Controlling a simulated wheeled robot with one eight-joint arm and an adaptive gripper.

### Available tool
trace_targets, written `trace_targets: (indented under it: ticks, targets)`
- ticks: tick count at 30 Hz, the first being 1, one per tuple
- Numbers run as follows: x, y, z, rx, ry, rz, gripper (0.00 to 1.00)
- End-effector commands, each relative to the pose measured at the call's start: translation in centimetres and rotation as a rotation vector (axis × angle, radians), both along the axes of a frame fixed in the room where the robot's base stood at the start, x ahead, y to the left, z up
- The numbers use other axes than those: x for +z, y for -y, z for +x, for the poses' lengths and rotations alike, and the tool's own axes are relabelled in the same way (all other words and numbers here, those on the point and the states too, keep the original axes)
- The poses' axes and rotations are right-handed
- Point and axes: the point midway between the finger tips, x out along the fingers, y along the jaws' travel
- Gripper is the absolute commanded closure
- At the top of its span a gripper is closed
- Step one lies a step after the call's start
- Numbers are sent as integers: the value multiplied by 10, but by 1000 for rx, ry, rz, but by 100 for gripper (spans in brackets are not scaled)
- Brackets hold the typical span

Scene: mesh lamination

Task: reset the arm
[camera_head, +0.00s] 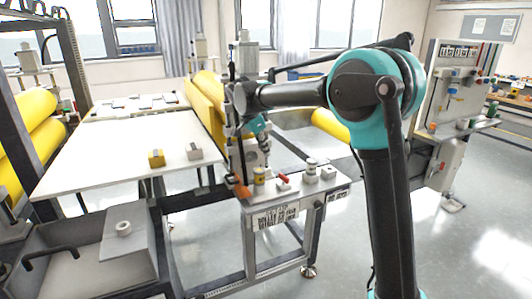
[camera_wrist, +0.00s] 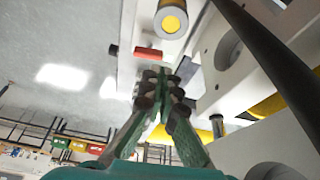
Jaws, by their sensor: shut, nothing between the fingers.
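My arm reaches left in the head view, with its wrist above the small control table (camera_head: 336,187). My gripper (camera_wrist: 163,75) shows in the wrist view with its fingers together and nothing between them. In the head view the machine parts around my wrist make the fingertips hard to pick out. Beyond the fingers in the wrist view are a yellow-topped cylinder (camera_wrist: 173,22) and a red part (camera_wrist: 148,53). A red switch (camera_head: 283,182) and a yellow-and-dark cylinder (camera_head: 259,175) stand on the control table.
A white worktable (camera_head: 100,165) on the left bears a yellow block (camera_head: 156,158) and a grey block (camera_head: 194,151). Yellow rollers (camera_head: 30,115) stand at far left. A control panel (camera_head: 455,85) stands at right. Open floor (camera_head: 470,240) lies at lower right.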

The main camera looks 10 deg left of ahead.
Motion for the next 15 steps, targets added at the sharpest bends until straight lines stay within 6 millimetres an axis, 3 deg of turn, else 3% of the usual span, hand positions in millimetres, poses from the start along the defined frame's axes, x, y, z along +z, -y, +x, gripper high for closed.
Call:
trace_targets:
  ticks: [5,8,11,15]
  targets:
    - [-1,6,-1,9,-4,2,100]
    - [-8,32,-4,45,-23,9,100]
    - [-20,75,-15,118,-51,23,100]
    - [-45,146,-44,259,-83,48,100]
